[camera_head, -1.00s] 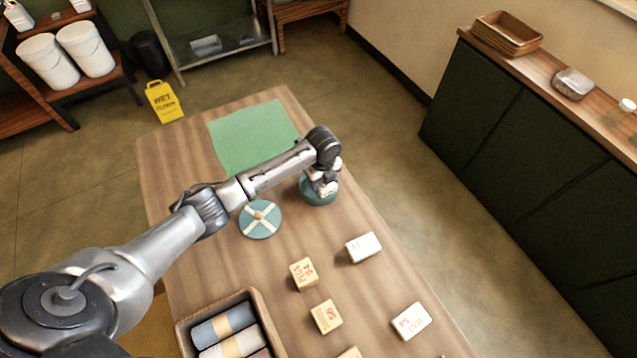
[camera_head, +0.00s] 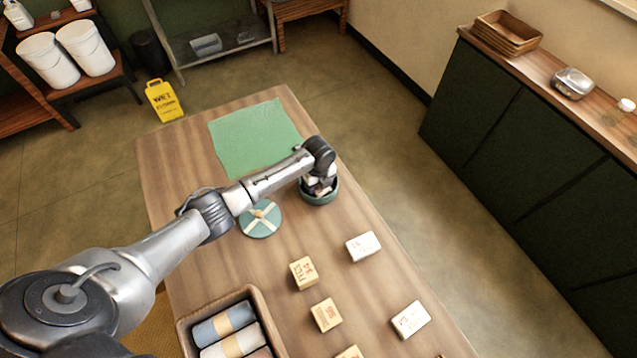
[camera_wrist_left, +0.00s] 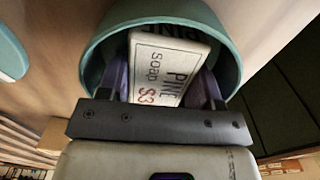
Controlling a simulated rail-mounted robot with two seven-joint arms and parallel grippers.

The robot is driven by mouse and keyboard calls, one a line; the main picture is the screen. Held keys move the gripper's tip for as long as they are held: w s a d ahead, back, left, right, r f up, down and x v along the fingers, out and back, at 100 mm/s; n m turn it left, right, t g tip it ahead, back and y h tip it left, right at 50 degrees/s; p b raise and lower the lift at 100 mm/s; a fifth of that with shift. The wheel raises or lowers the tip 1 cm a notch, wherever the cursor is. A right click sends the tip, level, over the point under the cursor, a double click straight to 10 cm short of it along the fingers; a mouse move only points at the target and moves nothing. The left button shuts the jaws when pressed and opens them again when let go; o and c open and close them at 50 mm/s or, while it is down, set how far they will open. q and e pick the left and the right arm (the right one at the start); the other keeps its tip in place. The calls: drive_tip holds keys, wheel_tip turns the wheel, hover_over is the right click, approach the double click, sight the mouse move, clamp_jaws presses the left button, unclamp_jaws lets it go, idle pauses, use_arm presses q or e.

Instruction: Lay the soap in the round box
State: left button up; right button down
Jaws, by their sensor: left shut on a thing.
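The round box (camera_head: 321,200) is a dark teal open tub on the wooden table, near its right edge. My left gripper (camera_head: 319,184) reaches down into it. In the left wrist view the gripper (camera_wrist_left: 162,86) is shut on a white soap (camera_wrist_left: 160,62) printed "PINE SOAP". The soap is tilted, within the rim of the round box (camera_wrist_left: 101,45). Another printed face shows behind it, seemingly another soap in the box. My right gripper is not in view.
A teal lid (camera_head: 260,221) with a cream cross lies left of the box. Several soap blocks, among them a white one (camera_head: 362,246) and a yellow one (camera_head: 303,273), stand nearer. A green cloth (camera_head: 250,138) lies behind; a basket (camera_head: 184,335) holds rolled towels.

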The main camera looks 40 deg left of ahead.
use_arm(q)
drive_tip(key=shift+f, duration=0.2)
drive_tip(key=o, duration=0.7)
drive_tip(key=shift+r, duration=0.1)
wheel_tip(320, 180, up, 12)
drive_tip(key=shift+r, duration=0.15)
